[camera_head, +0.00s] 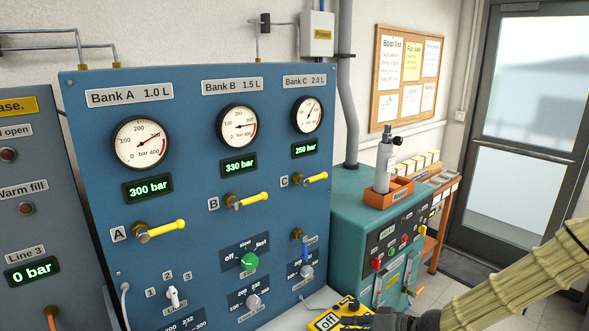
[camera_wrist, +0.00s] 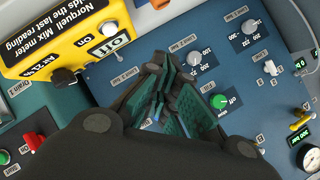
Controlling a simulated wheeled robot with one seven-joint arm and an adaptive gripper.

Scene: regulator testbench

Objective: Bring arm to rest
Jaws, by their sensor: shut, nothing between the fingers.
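My arm, in a beige ribbed sleeve, comes in from the lower right of the head view. My gripper (camera_head: 372,321) shows only partly, as dark parts at the bottom edge, beside the yellow mix meter (camera_head: 328,320). In the wrist view my gripper (camera_wrist: 170,88) is shut and empty, its green-padded fingers together in front of the blue panel (camera_wrist: 245,75). The yellow meter (camera_wrist: 55,35), labelled with on and off, is upside down at the upper left there, apart from the fingers. I cannot tell how far the fingertips are from the panel.
The blue panel (camera_head: 205,205) carries gauges, yellow-handled valves and knobs, including a green knob (camera_head: 249,262). A teal cabinet (camera_head: 350,215) stands right of it, with a grey cylinder (camera_head: 384,165) in an orange holder on top. A door (camera_head: 520,130) and open floor lie at the right.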

